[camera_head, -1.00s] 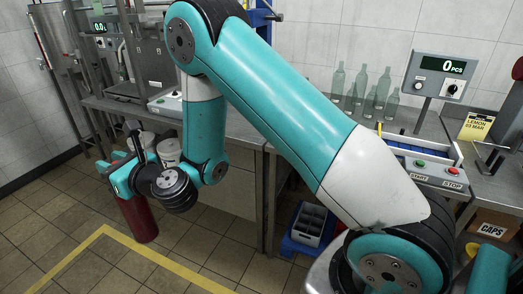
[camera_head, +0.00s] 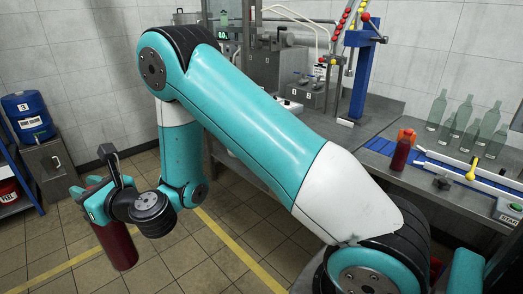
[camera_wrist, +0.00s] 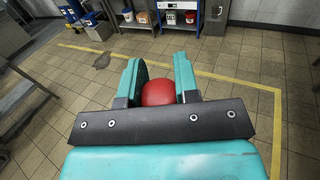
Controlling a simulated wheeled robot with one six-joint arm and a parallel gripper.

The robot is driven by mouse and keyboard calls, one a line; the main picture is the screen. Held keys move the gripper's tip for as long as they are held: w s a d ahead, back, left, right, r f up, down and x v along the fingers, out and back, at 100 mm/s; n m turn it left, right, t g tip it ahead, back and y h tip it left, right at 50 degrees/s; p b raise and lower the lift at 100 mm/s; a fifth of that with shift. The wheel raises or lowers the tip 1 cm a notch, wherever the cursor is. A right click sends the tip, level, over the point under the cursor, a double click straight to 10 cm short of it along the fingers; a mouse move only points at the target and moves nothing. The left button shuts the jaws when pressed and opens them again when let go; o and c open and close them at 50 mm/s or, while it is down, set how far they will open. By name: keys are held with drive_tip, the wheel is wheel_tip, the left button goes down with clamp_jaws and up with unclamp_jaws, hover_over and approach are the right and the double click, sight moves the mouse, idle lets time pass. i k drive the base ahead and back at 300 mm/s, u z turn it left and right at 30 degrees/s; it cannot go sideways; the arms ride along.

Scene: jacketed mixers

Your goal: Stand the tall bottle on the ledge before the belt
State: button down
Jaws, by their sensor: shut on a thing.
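My gripper (camera_head: 96,197) is shut on a dark red tall bottle (camera_head: 118,250). The bottle hangs well above the tiled floor, slightly tilted in the head view. In the wrist view its round red top (camera_wrist: 158,93) sits between the two teal fingers (camera_wrist: 157,80); the rest of it is hidden. The blue belt (camera_head: 378,146) with white rails runs along the steel counter at the right. The bare steel ledge (camera_head: 385,178) lies in front of it, far from my gripper and partly hidden by my arm.
Clear green bottles (camera_head: 462,117) stand behind. Open floor surrounds the held bottle.

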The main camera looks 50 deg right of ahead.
sight(375, 159)
drive_tip(key=i, duration=0.9)
drive_tip(key=z, duration=3.05)
